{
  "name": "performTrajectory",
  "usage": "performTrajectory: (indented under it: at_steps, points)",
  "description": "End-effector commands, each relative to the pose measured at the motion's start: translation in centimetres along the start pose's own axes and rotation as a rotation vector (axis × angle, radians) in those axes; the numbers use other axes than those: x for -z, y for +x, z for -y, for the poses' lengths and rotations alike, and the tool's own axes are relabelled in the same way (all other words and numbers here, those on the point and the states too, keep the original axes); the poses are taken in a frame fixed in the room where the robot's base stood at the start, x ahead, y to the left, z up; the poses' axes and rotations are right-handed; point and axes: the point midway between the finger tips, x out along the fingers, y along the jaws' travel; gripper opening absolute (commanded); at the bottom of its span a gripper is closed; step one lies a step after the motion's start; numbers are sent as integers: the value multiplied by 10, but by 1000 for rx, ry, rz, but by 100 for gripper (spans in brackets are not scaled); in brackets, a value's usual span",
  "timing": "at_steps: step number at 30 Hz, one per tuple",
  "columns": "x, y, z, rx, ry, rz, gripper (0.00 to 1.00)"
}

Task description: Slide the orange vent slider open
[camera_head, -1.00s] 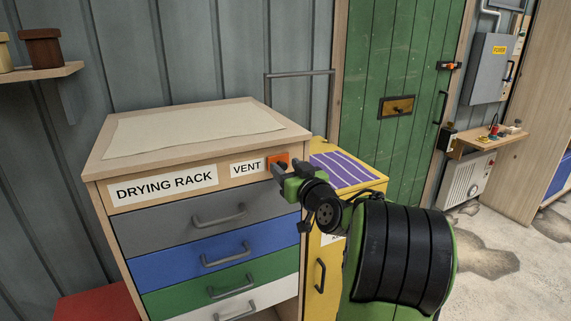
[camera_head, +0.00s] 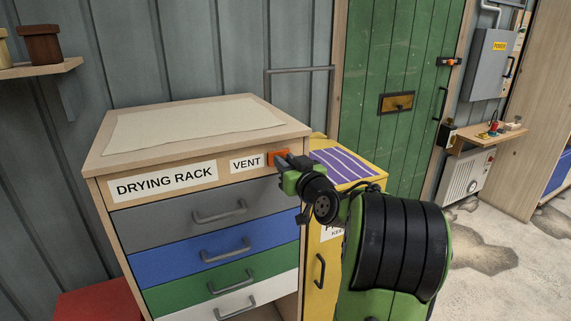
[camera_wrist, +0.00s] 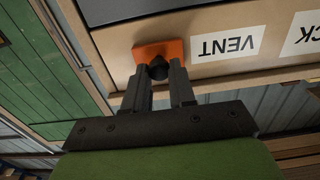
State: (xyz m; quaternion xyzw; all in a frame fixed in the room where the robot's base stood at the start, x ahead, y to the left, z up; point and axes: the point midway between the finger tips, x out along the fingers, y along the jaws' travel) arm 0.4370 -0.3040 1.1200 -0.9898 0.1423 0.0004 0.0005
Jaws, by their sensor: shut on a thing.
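The orange vent slider (camera_head: 273,157) sits on the top front panel of the drying rack (camera_head: 112,157), just right of the VENT label (camera_head: 247,163). In the wrist view the slider is an orange plate (camera_wrist: 175,48) with a dark knob (camera_wrist: 157,70) on it. My gripper (camera_head: 283,162) is at the slider and partly covers it in the head view. In the wrist view its two fingers (camera_wrist: 160,76) reach the knob and are shut on it. The exact contact at the fingertips is partly hidden.
Grey, blue, green and white drawers with handles lie below the panel. A yellow cabinet (camera_head: 327,255) with a purple-striped top (camera_head: 345,168) stands close on the right, beside my arm. A green door (camera_head: 395,65) is behind. A red object (camera_head: 95,305) lies low at the left.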

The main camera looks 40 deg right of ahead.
Motion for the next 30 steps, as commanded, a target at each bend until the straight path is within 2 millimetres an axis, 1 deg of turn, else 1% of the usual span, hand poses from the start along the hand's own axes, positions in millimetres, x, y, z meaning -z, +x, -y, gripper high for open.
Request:
performTrajectory:
  at_steps: [3, 7, 10, 17, 18, 22, 23, 30]
  points:
    - [-1, 1, -22, -6, 0, -5, 0]
    - [0, 0, -41, -3, -1, -5, 0]
    - [0, 0, -46, -2, -2, -4, 0]
    - [1, -1, -47, -5, -3, -3, 0]
    - [1, -1, -48, -5, -4, -3, 28]
    - [1, -1, -47, -4, -3, -3, 48]
    - [1, -1, -47, -4, -3, -3, 51]
    - [0, -1, -46, -1, -2, -2, 51]
